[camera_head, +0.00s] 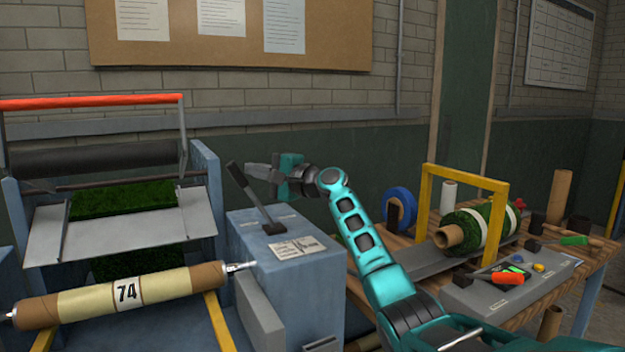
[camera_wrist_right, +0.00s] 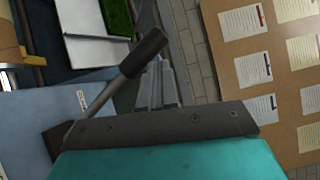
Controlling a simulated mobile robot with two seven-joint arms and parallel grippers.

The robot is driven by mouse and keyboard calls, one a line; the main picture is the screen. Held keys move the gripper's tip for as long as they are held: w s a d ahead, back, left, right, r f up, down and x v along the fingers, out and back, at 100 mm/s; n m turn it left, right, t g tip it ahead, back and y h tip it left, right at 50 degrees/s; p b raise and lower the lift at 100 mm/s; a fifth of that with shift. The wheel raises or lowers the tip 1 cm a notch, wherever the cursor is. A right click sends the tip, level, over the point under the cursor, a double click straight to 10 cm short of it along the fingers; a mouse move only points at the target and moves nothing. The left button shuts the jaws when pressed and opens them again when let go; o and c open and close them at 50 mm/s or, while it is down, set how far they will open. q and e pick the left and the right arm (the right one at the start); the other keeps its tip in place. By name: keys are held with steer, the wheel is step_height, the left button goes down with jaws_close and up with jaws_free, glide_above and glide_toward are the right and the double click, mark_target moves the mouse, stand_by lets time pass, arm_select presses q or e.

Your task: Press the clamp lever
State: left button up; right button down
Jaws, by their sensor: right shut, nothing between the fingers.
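The clamp lever (camera_head: 248,192) is a dark handle on a thin rod that rises from a black base on top of the blue-grey machine housing (camera_head: 300,300). It leans to the left in the head view. My right gripper (camera_head: 262,172) is shut and empty, at about the height of the lever's upper part and just to its right. In the right wrist view the lever handle (camera_wrist_right: 143,53) stands close beside the shut fingers (camera_wrist_right: 158,85). I cannot tell whether they touch. My left gripper does not show.
Left of the housing is a machine with a roll labelled 74 (camera_head: 128,292), green turf (camera_head: 123,198) and a red-orange bar (camera_head: 90,102). On the right, a wooden table holds a turf roll (camera_head: 470,228) under a yellow frame (camera_head: 424,205) and a grey box (camera_head: 490,293).

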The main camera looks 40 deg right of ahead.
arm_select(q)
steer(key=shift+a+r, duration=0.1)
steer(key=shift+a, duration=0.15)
arm_select(e)
steer(key=shift+a+f, duration=0.15)
steer(key=shift+a, duration=0.2)
steer(key=shift+a+f, duration=0.1)
steer(key=shift+a, duration=0.1)
